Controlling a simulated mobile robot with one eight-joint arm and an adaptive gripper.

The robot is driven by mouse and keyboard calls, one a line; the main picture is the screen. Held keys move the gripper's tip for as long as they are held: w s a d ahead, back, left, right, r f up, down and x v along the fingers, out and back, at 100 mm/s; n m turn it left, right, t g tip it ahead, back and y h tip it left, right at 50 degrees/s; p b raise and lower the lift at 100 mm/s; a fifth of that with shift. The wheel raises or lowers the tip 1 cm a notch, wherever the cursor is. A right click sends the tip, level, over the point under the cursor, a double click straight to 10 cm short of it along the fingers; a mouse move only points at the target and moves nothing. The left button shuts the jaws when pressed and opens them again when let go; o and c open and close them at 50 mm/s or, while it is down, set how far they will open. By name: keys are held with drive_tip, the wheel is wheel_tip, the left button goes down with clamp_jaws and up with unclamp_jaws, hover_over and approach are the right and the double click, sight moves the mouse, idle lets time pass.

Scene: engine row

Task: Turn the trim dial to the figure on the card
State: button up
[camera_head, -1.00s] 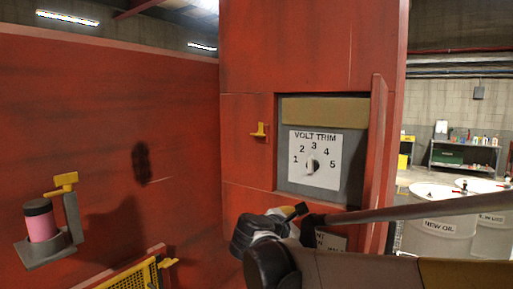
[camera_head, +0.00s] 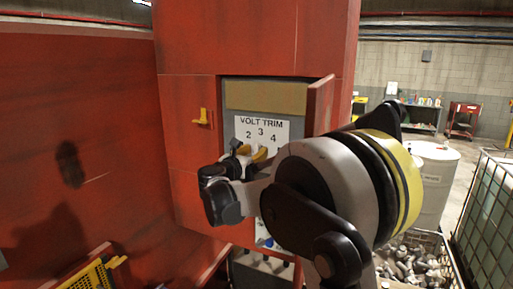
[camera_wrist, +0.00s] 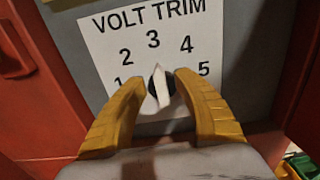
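The trim dial (camera_wrist: 157,86) is a small black knob with a white pointer, on a white VOLT TRIM plate (camera_wrist: 105,42) marked 1 to 5. In the wrist view its pointer stands upward, roughly toward the 3. My gripper (camera_wrist: 159,82) has its two yellow fingers apart, one on each side of the dial; I cannot tell whether they touch it. In the head view my gripper (camera_head: 253,153) hides the dial and the lower part of the plate (camera_head: 262,120). I see no card with a readable figure.
The plate sits in a recess of a red cabinet (camera_head: 255,35), with its red door (camera_head: 320,105) open on the right. A yellow handle (camera_head: 203,117) is left of the recess. A white drum (camera_head: 437,170) and a caged tank (camera_head: 490,215) stand at the right.

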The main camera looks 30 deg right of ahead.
drive_tip(key=shift+w+d, duration=0.45)
drive_tip(key=shift+d, duration=0.15)
drive_tip(key=shift+s, duration=0.1)
clamp_jaws()
drive_tip(key=shift+a, duration=0.1)
drive_tip(key=shift+m, duration=0.3)
drive_tip(key=m+b, duration=0.1)
drive_tip(key=m, duration=0.1)
drive_tip(key=m+b, duration=0.1)
drive_tip(key=shift+s+d+f+b, duration=0.1)
drive_tip(key=shift+s+d+b, duration=0.15)
drive_tip(key=shift+b, duration=0.1)
drive_tip(key=shift+s+d+f+m+b, duration=0.15)
drive_tip(key=shift+m+b, duration=0.65)
drive_tip(key=shift+m, duration=1.25)
drive_tip(key=shift+s+d+f+m+b, duration=0.2)
drive_tip(key=shift+m+b, duration=0.65)
drive_tip(key=shift+m, duration=1.15)
drive_tip(key=shift+s+f+m+b, duration=0.2)
drive_tip(key=shift+m+b, duration=0.6)
drive_tip(key=shift+m, duration=1.25)
drive_tip(key=shift+w, duration=0.1)
